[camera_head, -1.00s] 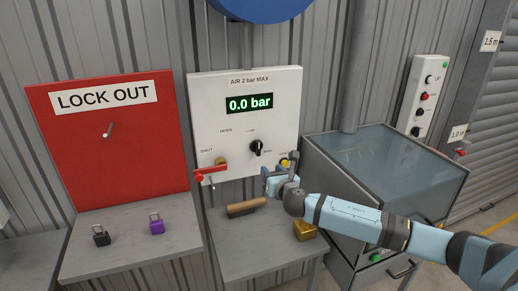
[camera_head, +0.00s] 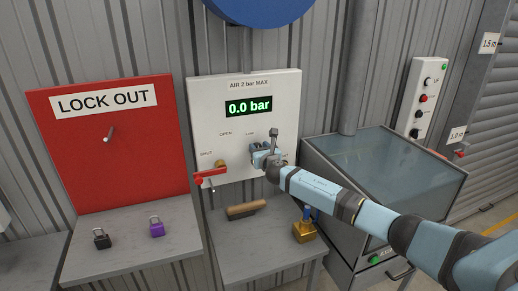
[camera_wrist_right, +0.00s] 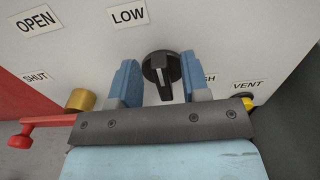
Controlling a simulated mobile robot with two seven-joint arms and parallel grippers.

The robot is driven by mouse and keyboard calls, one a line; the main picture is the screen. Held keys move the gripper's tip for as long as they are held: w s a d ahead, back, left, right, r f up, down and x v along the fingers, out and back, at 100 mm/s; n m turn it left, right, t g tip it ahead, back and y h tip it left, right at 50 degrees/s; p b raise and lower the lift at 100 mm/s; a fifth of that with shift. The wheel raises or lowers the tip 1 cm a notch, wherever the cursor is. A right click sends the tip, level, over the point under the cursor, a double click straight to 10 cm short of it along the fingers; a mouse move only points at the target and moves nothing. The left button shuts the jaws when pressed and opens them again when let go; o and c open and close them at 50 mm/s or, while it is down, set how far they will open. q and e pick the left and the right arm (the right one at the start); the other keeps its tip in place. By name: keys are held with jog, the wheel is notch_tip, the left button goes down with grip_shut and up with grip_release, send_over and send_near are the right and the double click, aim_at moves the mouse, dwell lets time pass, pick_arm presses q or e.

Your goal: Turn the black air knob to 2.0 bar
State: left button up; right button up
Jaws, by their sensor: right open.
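The black air knob (camera_wrist_right: 162,72) shows in the right wrist view on the white panel, below the LOW label, its pale pointer line visible. In the head view it is hidden behind my right gripper (camera_head: 259,152). In the right wrist view my right gripper (camera_wrist_right: 157,82) is open, one blue finger on each side of the knob. Whether the fingers touch it I cannot tell. The display (camera_head: 248,106) on the air panel (camera_head: 208,120) reads 0.0 bar. My left gripper does not show.
A red lever (camera_head: 210,174) sits left of the knob at SHUT. A yellow VENT button (camera_wrist_right: 248,103) is to its right. A grey cabinet (camera_head: 385,170) stands right.

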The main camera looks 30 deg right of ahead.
jog(key=shift+w, duration=0.1)
jog(key=shift+c, duration=0.6)
grip_shut()
jog(key=shift+m, duration=0.4)
jog(key=f+m+b, duration=0.1)
jog(key=m, duration=0.6)
jog(key=d+f+m+b, duration=0.1)
jog(key=m+b, duration=0.1)
jog(key=m, duration=0.6)
jog(key=d+f+m+b, duration=0.1)
jog(key=m+b, duration=0.1)
jog(key=m, duration=0.6)
jog(key=shift+s+f, duration=0.2)
jog(key=shift+f, duration=0.05)
